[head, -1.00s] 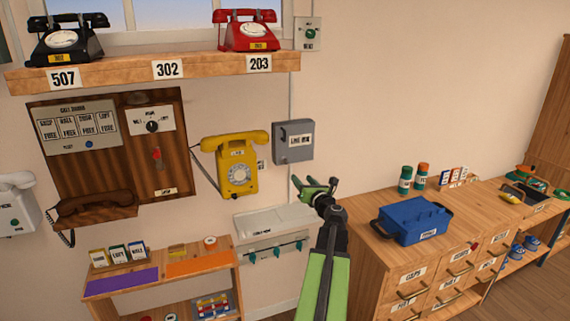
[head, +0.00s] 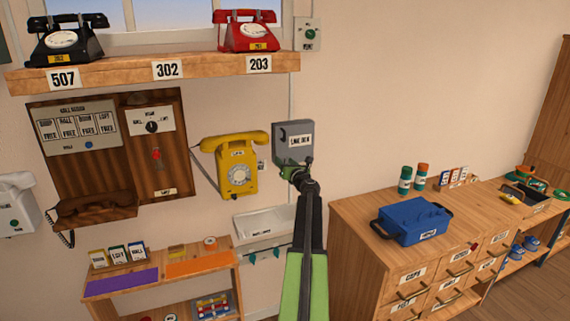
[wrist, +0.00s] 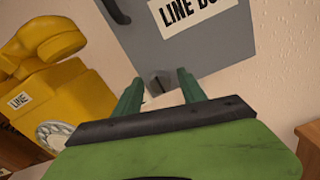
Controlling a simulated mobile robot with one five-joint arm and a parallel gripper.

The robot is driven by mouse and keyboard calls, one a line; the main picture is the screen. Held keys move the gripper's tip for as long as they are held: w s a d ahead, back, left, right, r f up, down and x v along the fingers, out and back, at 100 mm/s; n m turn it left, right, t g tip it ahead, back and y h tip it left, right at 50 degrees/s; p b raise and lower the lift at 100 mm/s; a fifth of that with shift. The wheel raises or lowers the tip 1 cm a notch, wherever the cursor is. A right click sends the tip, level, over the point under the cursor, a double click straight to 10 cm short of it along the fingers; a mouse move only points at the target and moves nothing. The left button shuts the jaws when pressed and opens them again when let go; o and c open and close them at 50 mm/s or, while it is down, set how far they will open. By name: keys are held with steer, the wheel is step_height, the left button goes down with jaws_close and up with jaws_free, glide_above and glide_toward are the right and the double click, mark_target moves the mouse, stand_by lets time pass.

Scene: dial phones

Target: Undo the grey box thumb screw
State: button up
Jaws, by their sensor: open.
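The grey box (head: 293,135) labelled "LINE BOX" hangs on the wall right of the yellow phone. In the wrist view its door (wrist: 160,45) fills the top middle. A small dark grey piece (wrist: 158,83), perhaps the thumb screw, shows at the box's lower edge between my fingers; its details are too small to tell. My gripper (wrist: 161,90) is open, with one green finger on either side of that piece. In the head view my gripper (head: 296,168) is at the box's lower edge and hides part of it. I cannot tell whether the fingers touch anything.
The yellow phone (head: 237,170) hangs close on the left and also fills the left of the wrist view (wrist: 55,95). A white tray (head: 262,224) with teal hooks is below. A wooden cabinet with a blue toolbox (head: 412,220) stands right. The wall right of the box is bare.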

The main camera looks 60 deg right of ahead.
jaws_close()
steer(key=shift+a, duration=0.3)
steer(key=shift+d, duration=0.25)
steer(key=shift+w, duration=0.1)
